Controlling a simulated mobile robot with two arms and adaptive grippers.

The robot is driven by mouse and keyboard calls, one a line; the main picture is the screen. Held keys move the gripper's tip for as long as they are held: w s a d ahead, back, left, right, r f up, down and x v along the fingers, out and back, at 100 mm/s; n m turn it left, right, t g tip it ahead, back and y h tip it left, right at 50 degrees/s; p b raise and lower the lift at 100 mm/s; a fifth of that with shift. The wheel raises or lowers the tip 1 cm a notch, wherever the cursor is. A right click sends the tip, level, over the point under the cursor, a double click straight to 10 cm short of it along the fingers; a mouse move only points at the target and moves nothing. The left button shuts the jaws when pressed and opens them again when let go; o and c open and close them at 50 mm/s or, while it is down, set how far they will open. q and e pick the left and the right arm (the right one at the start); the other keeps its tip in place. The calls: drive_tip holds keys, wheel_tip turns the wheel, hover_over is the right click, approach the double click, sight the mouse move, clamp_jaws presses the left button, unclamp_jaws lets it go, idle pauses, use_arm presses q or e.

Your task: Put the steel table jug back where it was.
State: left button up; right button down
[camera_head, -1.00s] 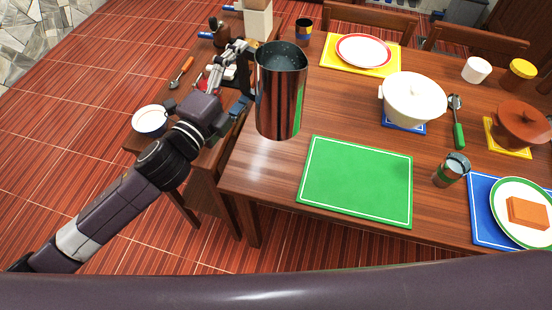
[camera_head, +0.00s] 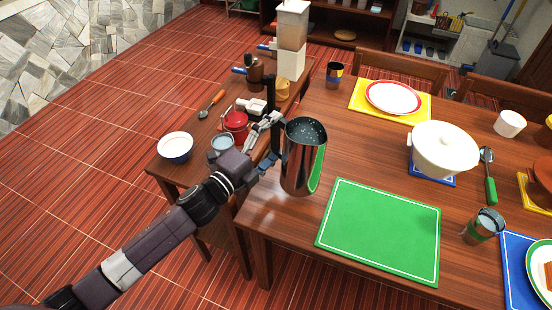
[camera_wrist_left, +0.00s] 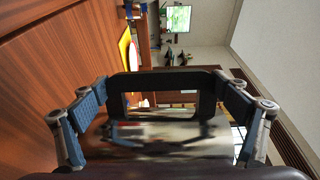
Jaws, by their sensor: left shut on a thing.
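The steel table jug (camera_head: 303,160) is upright, tall and shiny, with a dark handle on its left side. My left gripper (camera_head: 268,152) comes in from the left and is shut on the jug at its handle. The jug's base is over the left part of the dining table, beside the green placemat (camera_head: 380,232). I cannot tell whether the base touches the wood. In the left wrist view the dark handle (camera_wrist_left: 165,78) spans between the fingers, with the mirror-like jug body (camera_wrist_left: 165,140) at it. My right gripper is not in view.
On the dining table stand a dark cup (camera_head: 334,75), a white tureen (camera_head: 444,150) and a metal cup (camera_head: 484,226). Wood behind the jug is bare.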

sight(276, 154)
use_arm(q)
drive_tip(key=shift+w+f+b, duration=0.1)
drive_tip(key=shift+f+b, duration=0.25)
drive_tip(key=shift+f, duration=3.25)
drive_tip(key=shift+f, duration=0.1)
drive_tip(key=o, duration=1.8)
drive_tip(key=shift+f, duration=0.25)
drive_tip(key=shift+o, duration=0.2)
drive_tip(key=shift+r, duration=0.2)
drive_tip(key=b+v, duration=0.1)
drive_tip(key=v, duration=1.1)
